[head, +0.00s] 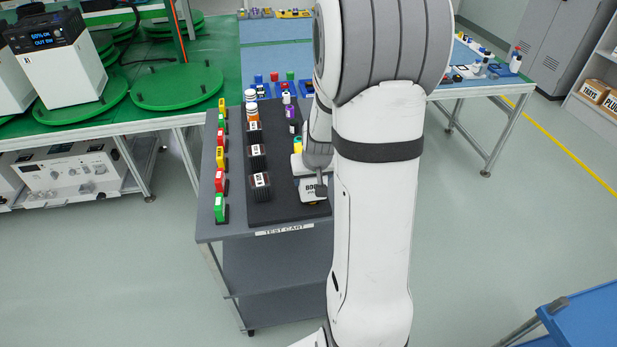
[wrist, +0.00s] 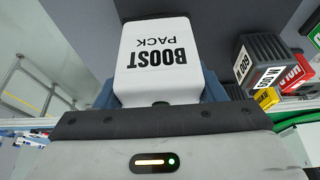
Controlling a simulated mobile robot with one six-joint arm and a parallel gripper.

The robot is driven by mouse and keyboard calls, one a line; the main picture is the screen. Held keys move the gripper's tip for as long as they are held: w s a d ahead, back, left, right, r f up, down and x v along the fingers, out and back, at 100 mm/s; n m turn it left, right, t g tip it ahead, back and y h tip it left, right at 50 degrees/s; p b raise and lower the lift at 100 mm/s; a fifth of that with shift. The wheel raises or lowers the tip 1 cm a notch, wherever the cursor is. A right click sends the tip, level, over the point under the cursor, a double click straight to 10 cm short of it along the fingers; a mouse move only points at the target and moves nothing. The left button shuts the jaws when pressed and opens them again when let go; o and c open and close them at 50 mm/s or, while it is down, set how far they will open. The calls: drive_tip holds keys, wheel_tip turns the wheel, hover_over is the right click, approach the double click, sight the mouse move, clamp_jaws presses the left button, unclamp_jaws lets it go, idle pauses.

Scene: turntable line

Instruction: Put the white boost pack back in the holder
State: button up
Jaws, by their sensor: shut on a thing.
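The white boost pack (wrist: 157,50) fills the middle of the wrist view, its label upside down. My gripper (wrist: 159,92) is shut on it, with a blue finger at each side. In the head view the boost pack (head: 312,190) is at the front right of the black holder (head: 283,172) on the test cart, partly covered by my gripper (head: 320,187). I cannot tell whether the pack touches the holder or hangs just above it. Its underside is hidden.
Several dark labelled blocks (head: 259,181) stand in the holder's left column. Red, yellow and green blocks (head: 220,183) line the cart's left edge. A purple-topped item (head: 291,112) and other small parts stand behind. My arm hides the cart's right side.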

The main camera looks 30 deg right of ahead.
drive_tip(key=shift+f+b, duration=0.55)
drive_tip(key=shift+b, duration=0.05)
drive_tip(key=o, duration=1.9)
drive_tip(key=shift+f, duration=0.1)
drive_tip(key=d+v, duration=0.1)
drive_tip(key=v, duration=0.7)
drive_tip(key=s+a+r+n, duration=0.1)
drive_tip(key=s+a+r, duration=0.1)
drive_tip(key=s+a, duration=0.3)
drive_tip(key=s+a+r+n, duration=0.1)
drive_tip(key=s+a+r, duration=0.1)
drive_tip(key=s+a, duration=0.3)
drive_tip(key=s+a+r+n+g+y, duration=0.1)
drive_tip(key=s+a+r, duration=0.2)
drive_tip(key=s+a, duration=0.2)
drive_tip(key=shift+s+a, duration=0.15)
drive_tip(key=shift+s, duration=0.7)
